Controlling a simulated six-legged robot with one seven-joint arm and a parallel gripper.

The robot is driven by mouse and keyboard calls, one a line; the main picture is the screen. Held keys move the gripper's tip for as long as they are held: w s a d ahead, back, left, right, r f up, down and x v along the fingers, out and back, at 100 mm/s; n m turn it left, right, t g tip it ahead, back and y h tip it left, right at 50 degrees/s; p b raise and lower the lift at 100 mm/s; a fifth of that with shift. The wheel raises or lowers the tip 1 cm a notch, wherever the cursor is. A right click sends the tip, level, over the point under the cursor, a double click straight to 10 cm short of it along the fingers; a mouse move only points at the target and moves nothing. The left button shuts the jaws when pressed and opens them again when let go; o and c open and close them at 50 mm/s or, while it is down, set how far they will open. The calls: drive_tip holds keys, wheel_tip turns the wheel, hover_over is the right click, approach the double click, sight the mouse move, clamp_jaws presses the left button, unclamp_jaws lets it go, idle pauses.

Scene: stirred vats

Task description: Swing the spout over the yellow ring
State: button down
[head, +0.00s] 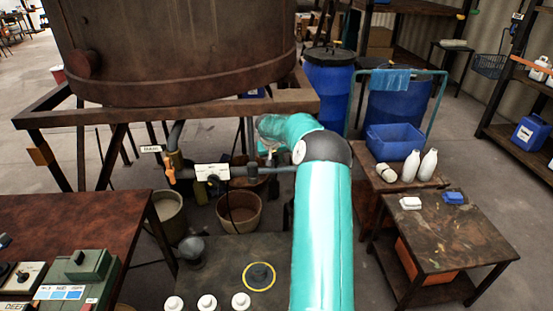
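The yellow ring (259,276) is a thin circle on a dark, low surface in the lower middle of the head view. A grey pipe (280,170), which looks like the spout, runs sideways under the vat, right of a white-labelled fitting (212,172). It lies beyond the ring, not over it. My teal arm reaches up from the bottom and bends left toward this pipe. My gripper (268,150) is small and partly hidden at the arm's far end, close above the pipe. Whether it touches the pipe, or how its fingers stand, I cannot tell.
A big brown vat (180,45) stands on a rusty frame (165,111). Buckets (240,213) sit below it. White-capped items (207,302) stand in front of the ring. A control table (70,220) is at left; small tables (445,232) with bottles are at right.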

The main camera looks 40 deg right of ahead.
sight(275, 159)
drive_tip(key=s+a+m, duration=0.1)
drive_tip(key=m, duration=0.1)
drive_tip(key=s+a+m+g, duration=0.1)
drive_tip(key=shift+s+r+m+g, duration=0.1)
drive_tip(key=shift+s+m+g, duration=0.1)
drive_tip(key=shift+m+g, duration=0.15)
drive_tip(key=a+m, duration=0.1)
drive_tip(key=s+a+m+g, duration=0.1)
drive_tip(key=m, duration=0.1)
drive_tip(key=s+a+m+g, duration=0.1)
drive_tip(key=shift+a+m, duration=0.1)
drive_tip(key=shift+m, duration=0.25)
drive_tip(key=a+m+g+y, duration=0.2)
drive_tip(key=a+m+g, duration=0.1)
drive_tip(key=a+m, duration=0.4)
drive_tip(key=shift+w+a+m+y, duration=0.3)
drive_tip(key=shift+a+m, duration=0.1)
drive_tip(key=shift+m, duration=1)
drive_tip(key=c, duration=1.4)
unclamp_jaws()
drive_tip(key=shift+o, duration=0.2)
